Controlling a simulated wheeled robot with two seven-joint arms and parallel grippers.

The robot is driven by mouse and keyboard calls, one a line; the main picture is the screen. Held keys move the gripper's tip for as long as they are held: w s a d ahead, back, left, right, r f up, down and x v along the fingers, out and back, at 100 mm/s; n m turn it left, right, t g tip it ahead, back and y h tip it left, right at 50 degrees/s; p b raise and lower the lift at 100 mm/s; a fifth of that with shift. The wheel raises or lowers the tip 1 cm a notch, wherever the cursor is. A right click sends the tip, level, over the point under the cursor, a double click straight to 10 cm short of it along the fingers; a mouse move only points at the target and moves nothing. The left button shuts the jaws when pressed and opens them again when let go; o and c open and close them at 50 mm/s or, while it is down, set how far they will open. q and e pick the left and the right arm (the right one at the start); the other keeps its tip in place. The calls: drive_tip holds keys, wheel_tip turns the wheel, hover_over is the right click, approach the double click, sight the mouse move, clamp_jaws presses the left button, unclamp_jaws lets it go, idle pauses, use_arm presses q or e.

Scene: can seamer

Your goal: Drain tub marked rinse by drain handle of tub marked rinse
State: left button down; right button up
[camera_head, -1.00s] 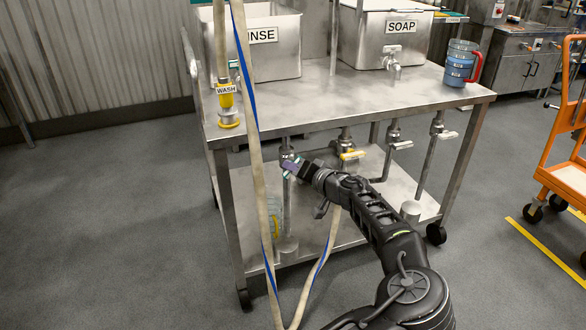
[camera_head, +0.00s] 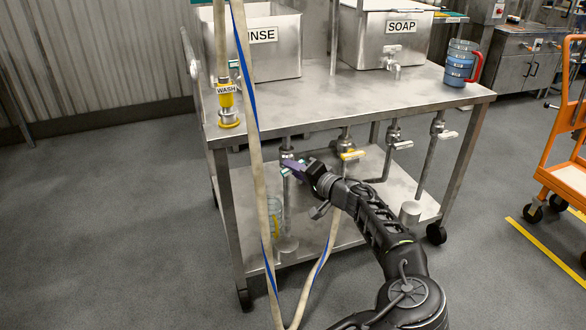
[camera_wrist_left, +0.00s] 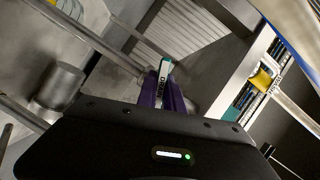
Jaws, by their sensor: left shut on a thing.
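The tub marked rinse (camera_head: 275,60) stands at the back left of the steel table; a hose hides the first letter of its label. Below the tabletop, its drain pipe (camera_head: 288,215) runs down toward the lower shelf. My left gripper (camera_head: 291,167) is at the valve on this pipe, under the table's front edge. In the left wrist view, its purple fingers (camera_wrist_left: 163,92) are shut on a slim white and teal handle (camera_wrist_left: 165,69) with small lettering I cannot read surely. The fingers hide part of the handle. My right gripper is not in view.
A pale hose (camera_head: 256,150) with a blue stripe hangs in front of the table's left side. A yellow-handled valve (camera_head: 352,155) is just right of my gripper. The soap tub (camera_head: 385,45) and blue jug (camera_head: 459,65) stand above. An orange cart (camera_head: 560,150) is far right.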

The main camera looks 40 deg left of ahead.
use_arm(q)
drive_tip(key=shift+m+y, duration=0.8)
drive_tip(key=shift+m, duration=1.2)
drive_tip(key=c, duration=1.5)
unclamp_jaws()
drive_tip(key=shift+d, duration=0.15)
drive_tip(key=p+v, duration=0.1)
drive_tip(key=v, duration=0.6)
drive_tip(key=shift+d+p, duration=0.3)
drive_tip(key=shift+p, duration=0.05)
